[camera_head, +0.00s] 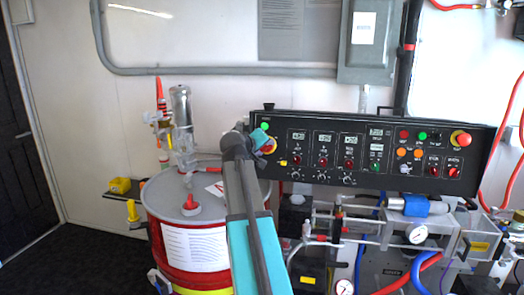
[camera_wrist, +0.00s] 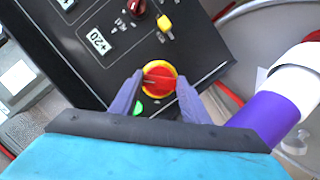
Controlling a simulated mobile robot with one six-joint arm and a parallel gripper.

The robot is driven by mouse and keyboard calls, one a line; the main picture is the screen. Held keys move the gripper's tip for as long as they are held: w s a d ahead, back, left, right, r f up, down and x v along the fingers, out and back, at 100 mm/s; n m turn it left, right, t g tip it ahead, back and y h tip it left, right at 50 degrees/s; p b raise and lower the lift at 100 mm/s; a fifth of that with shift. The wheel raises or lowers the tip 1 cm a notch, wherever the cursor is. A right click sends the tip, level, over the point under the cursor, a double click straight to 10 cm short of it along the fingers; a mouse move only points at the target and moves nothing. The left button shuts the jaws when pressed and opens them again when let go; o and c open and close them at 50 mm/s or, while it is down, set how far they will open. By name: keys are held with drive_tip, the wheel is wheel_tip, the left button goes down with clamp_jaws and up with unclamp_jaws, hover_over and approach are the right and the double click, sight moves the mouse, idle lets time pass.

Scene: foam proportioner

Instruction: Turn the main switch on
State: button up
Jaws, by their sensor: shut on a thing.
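The main switch (camera_wrist: 159,77) is a red rotary knob on a yellow ring near the edge of the black control panel. In the wrist view my gripper (camera_wrist: 157,92) has one finger on each side of the knob, shut on it. In the head view the main switch (camera_head: 269,145) shows at the left end of the panel, partly covered by my gripper (camera_head: 262,141). A green light (camera_wrist: 138,108) is beside the knob; it also shows in the head view (camera_head: 264,125).
The black control panel (camera_head: 300,188) carries several displays, knobs and buttons. A red emergency button (camera_head: 461,139) is at its right end. A red drum (camera_head: 160,240) with a grey lid stands left of my arm. Pipes, gauges and hoses fill the space below the panel.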

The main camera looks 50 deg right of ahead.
drive_tip(key=shift+s+d, duration=0.15)
drive_tip(key=o, duration=1)
drive_tip(key=shift+d, duration=0.1)
drive_tip(key=shift+o, duration=0.2)
drive_tip(key=shift+a+r, duration=0.1)
drive_tip(key=shift+a, duration=0.5)
drive_tip(key=b+v, duration=0.1)
drive_tip(key=v, duration=1.2)
drive_tip(key=shift+b, duration=0.35)
drive_tip(key=shift+s+d, duration=0.1)
